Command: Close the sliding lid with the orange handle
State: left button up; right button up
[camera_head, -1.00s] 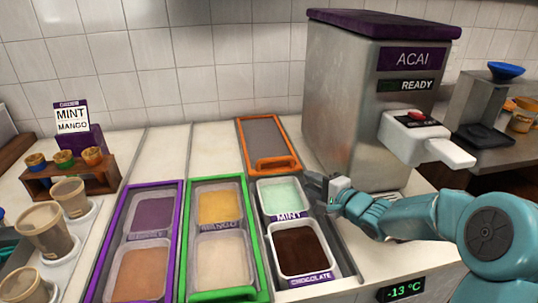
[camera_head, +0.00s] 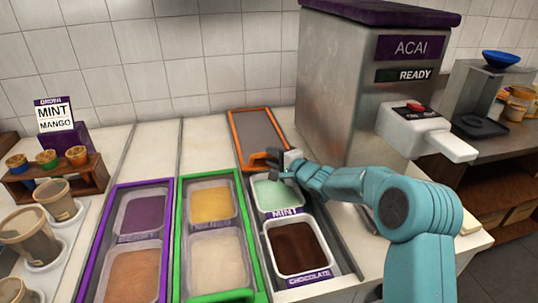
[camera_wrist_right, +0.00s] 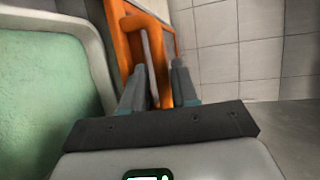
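The sliding lid (camera_head: 258,128) has an orange frame and a grey panel. It lies pushed back at the far end of the right-hand topping lane, leaving the mint tub (camera_head: 277,194) and chocolate tub (camera_head: 298,248) uncovered. Its orange handle (camera_head: 248,160) is at the near edge, partly hidden by my right gripper (camera_head: 272,158). In the right wrist view the fingers (camera_wrist_right: 160,78) are apart, with orange handle parts (camera_wrist_right: 125,45) ahead of and between them. I cannot tell whether they touch it. My left gripper is not in view.
Purple-framed (camera_head: 168,215) and green-framed (camera_head: 178,235) lanes with tubs lie to the left. The acai machine (camera_head: 340,90) stands close on the right, its dispenser (camera_head: 425,130) jutting forward. A sign (camera_head: 55,115) and cups (camera_head: 55,200) stand at far left.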

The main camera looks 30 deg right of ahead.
jog(key=shift+x, duration=1.3)
grip_shut()
jog(key=shift+s, duration=0.2)
